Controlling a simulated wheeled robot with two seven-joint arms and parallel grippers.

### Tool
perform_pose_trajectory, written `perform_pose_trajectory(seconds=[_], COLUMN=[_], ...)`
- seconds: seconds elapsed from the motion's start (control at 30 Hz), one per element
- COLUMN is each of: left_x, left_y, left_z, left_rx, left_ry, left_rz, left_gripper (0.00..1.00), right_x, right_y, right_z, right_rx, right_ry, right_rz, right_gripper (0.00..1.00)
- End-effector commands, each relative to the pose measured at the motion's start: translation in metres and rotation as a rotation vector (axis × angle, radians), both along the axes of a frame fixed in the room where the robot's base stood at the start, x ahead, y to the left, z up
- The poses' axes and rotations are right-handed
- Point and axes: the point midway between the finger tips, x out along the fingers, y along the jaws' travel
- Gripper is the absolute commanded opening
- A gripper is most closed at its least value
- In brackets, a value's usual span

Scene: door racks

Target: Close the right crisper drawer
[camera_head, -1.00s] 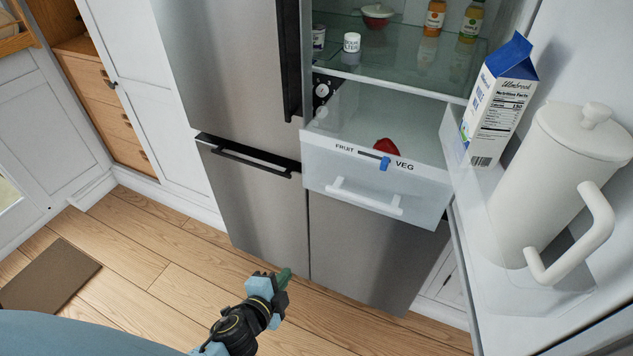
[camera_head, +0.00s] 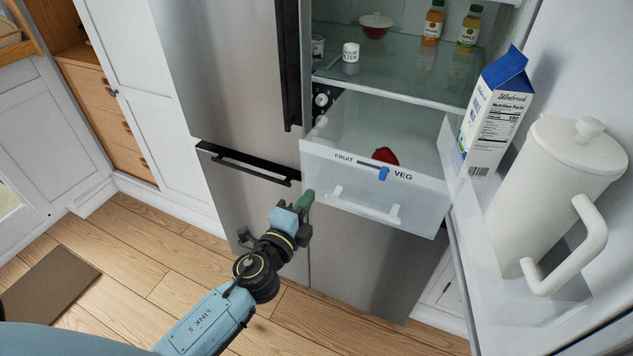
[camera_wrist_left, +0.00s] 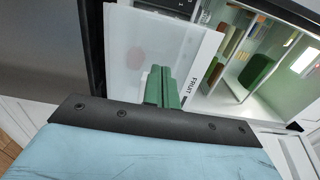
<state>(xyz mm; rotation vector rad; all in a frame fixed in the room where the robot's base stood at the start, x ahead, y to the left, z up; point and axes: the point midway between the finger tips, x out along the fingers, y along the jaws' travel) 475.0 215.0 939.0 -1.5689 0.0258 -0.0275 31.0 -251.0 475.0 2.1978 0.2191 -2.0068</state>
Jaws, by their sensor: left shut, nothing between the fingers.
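The right crisper drawer (camera_head: 340,180) is a translucent white drawer pulled out of the fridge. Its front carries a FRUIT/VEG label, a blue slider (camera_head: 383,173) and a white bar handle (camera_head: 364,204). A red item (camera_head: 386,156) lies inside. My left gripper (camera_head: 307,197) is shut and empty, its green fingers near the lower left corner of the drawer front. In the left wrist view the shut green fingers (camera_wrist_left: 162,88) point at the drawer front (camera_wrist_left: 135,50); I cannot tell whether they touch it. My right gripper is not in view.
The open fridge door on the right holds a milk carton (camera_head: 495,112) and a white pitcher (camera_head: 555,200). A glass shelf (camera_head: 400,78) above the drawer holds bottles, a jar and a red bowl. A closed steel door with a black handle (camera_head: 248,163) is at left. The wooden floor is mostly clear.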

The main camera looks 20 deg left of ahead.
Motion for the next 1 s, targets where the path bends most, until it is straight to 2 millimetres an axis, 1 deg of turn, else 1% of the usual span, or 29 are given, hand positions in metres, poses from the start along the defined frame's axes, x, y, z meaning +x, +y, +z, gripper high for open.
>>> perform_pose_trajectory(seconds=[0.03,0.1,0.2,0.33,0.5,0.83,1.0], left_x=[0.011,0.022,0.036,0.048,0.053,0.053,0.059], left_y=[-0.001,-0.001,-0.002,-0.002,-0.002,-0.002,0.006], left_z=[0.002,0.001,0.001,0.0,-0.001,-0.001,-0.001], left_rx=[0.001,0.0,-0.001,-0.001,-0.002,-0.002,-0.001], left_ry=[-0.002,-0.001,0.0,0.001,0.001,0.001,0.0], left_rz=[0.0,0.0,0.0,0.0,0.0,0.001,0.016], left_gripper=[0.0,0.0,0.0,0.0,0.0,0.0,0.0], right_x=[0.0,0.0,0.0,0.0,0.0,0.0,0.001], right_y=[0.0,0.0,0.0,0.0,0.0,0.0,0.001], right_z=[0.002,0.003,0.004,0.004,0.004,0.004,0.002], right_rx=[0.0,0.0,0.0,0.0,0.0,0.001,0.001], right_ry=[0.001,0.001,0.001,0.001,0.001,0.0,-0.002], right_rz=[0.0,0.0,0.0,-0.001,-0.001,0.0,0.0], right_gripper=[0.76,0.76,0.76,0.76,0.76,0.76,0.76])
